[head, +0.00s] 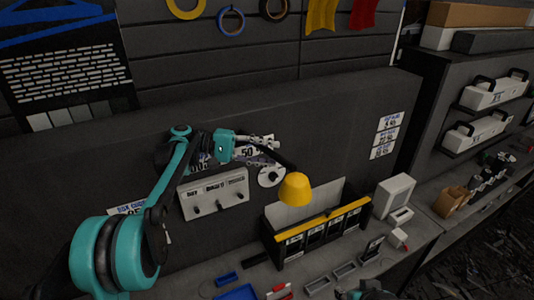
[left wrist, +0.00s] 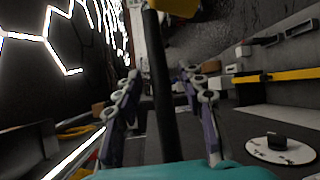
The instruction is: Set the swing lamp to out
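The swing lamp has a yellow shade (head: 295,189) and a thin dark arm (left wrist: 163,90). In the head view the shade hangs in front of the dark back panel, above the yellow-edged rack. My left gripper (head: 268,146) is at the lamp arm, up and left of the shade. In the left wrist view, its two fingers (left wrist: 160,75) stand apart on either side of the dark arm, with gaps visible. The yellow shade (left wrist: 178,6) shows at the top edge there. Part of my right arm (head: 365,291) shows at the bottom edge; its fingers are not clear.
A white round dial with a black knob (head: 270,177) is on the panel below my left gripper. A grey switch box (head: 214,194) is left of it. The yellow-edged rack (head: 322,230) stands below the shade. A white box (head: 394,195) is to the right.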

